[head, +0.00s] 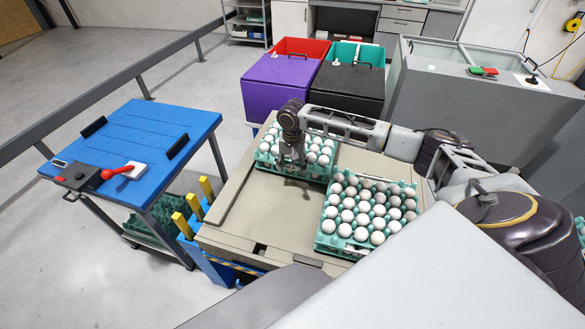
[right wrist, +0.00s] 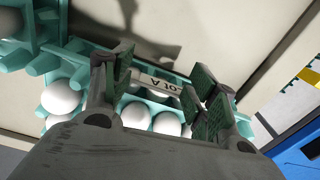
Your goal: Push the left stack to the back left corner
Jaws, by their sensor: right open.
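The left stack (head: 313,180) is a turquoise egg tray filled with white eggs, at the back of the beige table. I cannot tell whether the fingers touch the tray. The right stack (head: 335,244), also turquoise with eggs, sits nearer and to the right. My left gripper is not in view.
The beige table (head: 270,215) is bare left and in front of the left stack. A blue cart (head: 135,135) with a red-handled device stands left, with yellow posts (head: 205,188) beside the table. Purple (head: 278,82) and black (head: 346,92) bins stand behind.

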